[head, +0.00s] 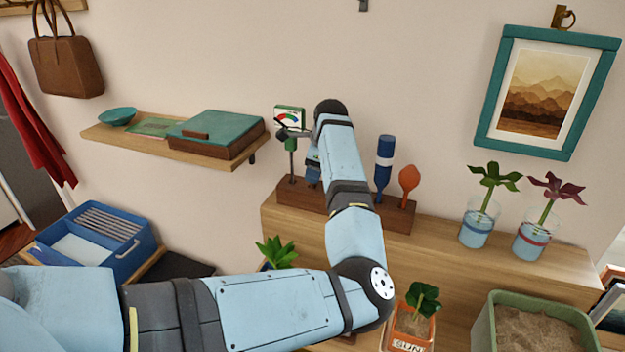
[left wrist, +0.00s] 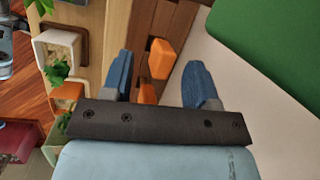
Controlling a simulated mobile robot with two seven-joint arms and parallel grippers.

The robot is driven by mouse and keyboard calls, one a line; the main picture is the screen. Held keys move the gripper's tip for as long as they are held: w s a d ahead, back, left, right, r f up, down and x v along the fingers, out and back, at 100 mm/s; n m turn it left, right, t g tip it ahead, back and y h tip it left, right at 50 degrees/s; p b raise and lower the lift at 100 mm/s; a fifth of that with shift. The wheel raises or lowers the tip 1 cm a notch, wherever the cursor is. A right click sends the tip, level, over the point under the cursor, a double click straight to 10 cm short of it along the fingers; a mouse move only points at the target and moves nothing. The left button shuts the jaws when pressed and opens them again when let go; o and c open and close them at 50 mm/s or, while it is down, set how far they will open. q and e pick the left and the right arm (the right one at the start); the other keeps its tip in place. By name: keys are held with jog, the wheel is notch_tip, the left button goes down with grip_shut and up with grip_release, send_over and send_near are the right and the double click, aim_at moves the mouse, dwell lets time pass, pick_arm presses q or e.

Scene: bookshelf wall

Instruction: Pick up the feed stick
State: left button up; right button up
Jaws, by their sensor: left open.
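The dark wooden rack (head: 345,206) stands on a wood ledge against the wall. It holds a dial meter on a stem (head: 290,116), a blue tool with a white band (head: 384,160) and an orange paddle-shaped tool (head: 408,180). My left gripper (head: 313,168) is at the rack, mostly hidden behind my forearm. In the left wrist view its blue fingers (left wrist: 160,82) are open, with an orange block-shaped piece (left wrist: 161,58) seen between them and apart from both. I cannot tell for sure which piece is the feed stick. My right gripper is not in view.
Two glass cups with plants (head: 477,226) stand right of the rack. An orange pot (head: 410,327) and a green planter (head: 487,330) are in front. A wall shelf (head: 110,134) with a green-topped box (head: 215,133) is left. A blue bin (head: 128,262) is lower left.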

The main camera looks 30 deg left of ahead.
pick_arm(q)
jog(key=shift+x, duration=1.05)
jog(key=shift+r, duration=0.1)
jog(key=shift+c, duration=0.5)
grip_shut()
jog(key=shift+r, duration=0.1)
